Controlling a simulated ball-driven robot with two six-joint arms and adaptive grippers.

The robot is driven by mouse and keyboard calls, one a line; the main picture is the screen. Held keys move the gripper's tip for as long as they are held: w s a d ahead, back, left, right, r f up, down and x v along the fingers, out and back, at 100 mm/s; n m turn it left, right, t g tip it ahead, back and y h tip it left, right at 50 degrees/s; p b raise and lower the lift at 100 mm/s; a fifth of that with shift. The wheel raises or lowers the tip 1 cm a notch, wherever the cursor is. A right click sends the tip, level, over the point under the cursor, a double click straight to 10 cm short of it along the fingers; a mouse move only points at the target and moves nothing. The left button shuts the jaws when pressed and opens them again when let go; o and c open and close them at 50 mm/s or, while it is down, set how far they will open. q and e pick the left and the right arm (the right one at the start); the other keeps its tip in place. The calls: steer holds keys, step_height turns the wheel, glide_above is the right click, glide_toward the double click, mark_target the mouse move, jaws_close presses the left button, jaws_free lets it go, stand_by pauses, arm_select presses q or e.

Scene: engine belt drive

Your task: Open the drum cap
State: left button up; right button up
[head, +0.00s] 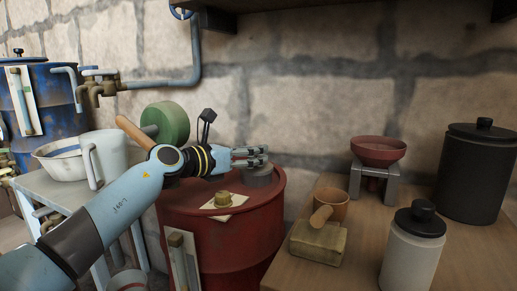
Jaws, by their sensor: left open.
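A red drum (235,240) stands in the middle of the head view. A grey round cap (259,177) sits at the back right of its top. A small yellowish knobbed piece (222,199) sits nearer the front of the top, on a pale flat square. My left gripper (264,156) reaches in from the left over the drum, its fingers pointing right, just above the grey cap. It is open, and nothing shows between its fingers. I cannot tell whether the fingers touch the cap. My right gripper is out of view.
A blue drum (50,100) and pipes (160,84) are at left.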

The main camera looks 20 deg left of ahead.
arm_select(q)
steer(key=v, duration=0.7)
steer(key=shift+d+r, duration=0.1)
steer(key=shift+r, duration=0.15)
steer(key=shift+f, duration=0.1)
